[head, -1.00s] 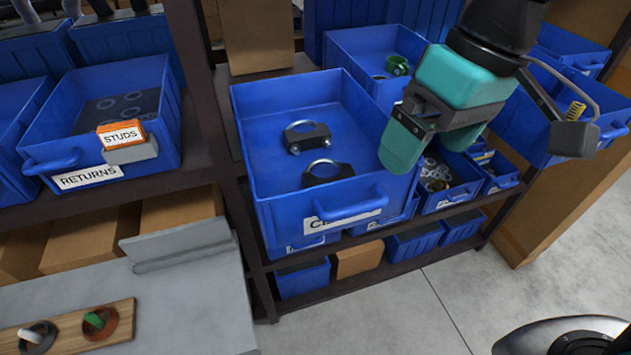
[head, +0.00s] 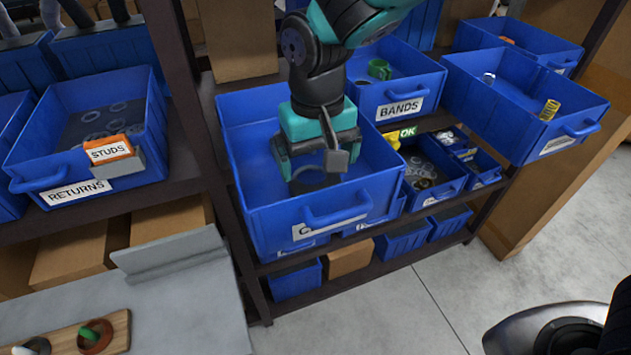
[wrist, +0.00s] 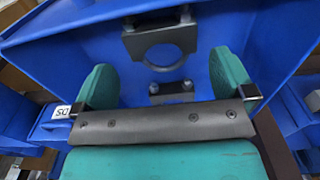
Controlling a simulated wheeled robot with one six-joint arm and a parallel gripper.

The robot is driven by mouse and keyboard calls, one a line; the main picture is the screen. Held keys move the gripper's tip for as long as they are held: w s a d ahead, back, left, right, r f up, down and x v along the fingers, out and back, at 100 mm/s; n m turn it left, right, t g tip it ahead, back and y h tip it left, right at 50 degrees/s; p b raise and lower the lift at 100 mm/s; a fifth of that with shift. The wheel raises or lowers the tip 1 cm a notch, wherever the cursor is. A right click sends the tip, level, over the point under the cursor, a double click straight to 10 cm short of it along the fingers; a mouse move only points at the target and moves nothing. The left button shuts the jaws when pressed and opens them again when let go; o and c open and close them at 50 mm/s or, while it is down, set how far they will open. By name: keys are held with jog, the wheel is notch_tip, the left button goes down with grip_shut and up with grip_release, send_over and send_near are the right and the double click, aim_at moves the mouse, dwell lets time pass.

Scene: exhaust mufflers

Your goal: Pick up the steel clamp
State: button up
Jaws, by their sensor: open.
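My gripper (head: 315,170) is open and empty, pointing down into a blue bin (head: 240,185) in the head view. In the wrist view its two teal fingers (wrist: 163,72) stand wide apart. One steel clamp (wrist: 160,40), a dark saddle with a shiny ring, lies ahead between the fingers' lines, toward the top of the wrist view. I cannot tell the fingers' height above the bin floor.
The bin's walls rise around my gripper. Behind it to the right is a bin labelled BANDS (head: 420,88) holding a green ring (head: 379,69). A RETURNS bin (head: 75,192) stands left, beyond a dark shelf post (head: 178,90). A grey bench (head: 190,305) is at lower left.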

aim_at(316, 183)
jog(key=shift+w+a+f+p, duration=0.1)
jog(key=shift+f+p, duration=0.5)
jog(key=shift+f, duration=0.95)
jog(key=shift+w+f+p, duration=0.1)
jog(key=shift+f+p, duration=0.5)
jog(key=shift+f, duration=0.95)
jog(key=c, duration=0.7)
jog(key=shift+r, duration=0.1)
